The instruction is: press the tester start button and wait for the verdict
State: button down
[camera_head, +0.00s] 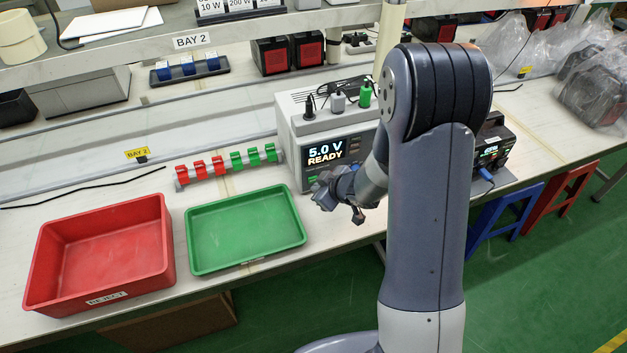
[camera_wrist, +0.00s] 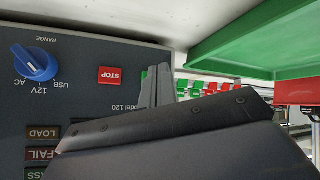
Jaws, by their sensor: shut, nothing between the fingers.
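The tester (camera_head: 296,130) is a light grey box on the bench with a dark front. Its display (camera_head: 326,150) reads "5.0 V READY". In the wrist view its front panel (camera_wrist: 80,85) is upside down, with a blue range knob (camera_wrist: 36,62) and a red STOP button (camera_wrist: 112,75). The LOAD (camera_wrist: 43,132) and FAIL (camera_wrist: 40,154) indicators look unlit; the PASS one is partly cut off. My gripper (camera_head: 357,215) is shut and empty, in front of the tester's lower front. In the wrist view its fingers (camera_wrist: 156,88) overlap the panel edge.
A green tray (camera_head: 246,268) and a red REJECT bin (camera_head: 100,297) stand left of the tester. A rack of red and green clips (camera_head: 226,164) lies behind the tray. Plugs with cables stand on the tester. My arm hides the tester's right part.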

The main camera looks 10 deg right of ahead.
jog(key=shift+w, duration=0.15)
jog(key=shift+w+a, duration=0.1)
jog(key=shift+w, duration=0.15)
jog(key=shift+w+p, duration=0.1)
jog(key=shift+p, duration=0.25)
jog(key=shift+s, duration=0.5)
jog(key=shift+s+d+b, duration=0.3)
jog(key=shift+s+b, duration=0.05)
jog(key=shift+s, duration=0.65)
jog(key=shift+s+d+b, duration=0.25)
jog(key=shift+s+b, duration=0.05)
jog(key=shift+s, duration=0.65)
jog(key=shift+s+d+b, duration=0.3)
jog(key=shift+s+b, duration=0.05)
jog(key=shift+s, duration=0.65)
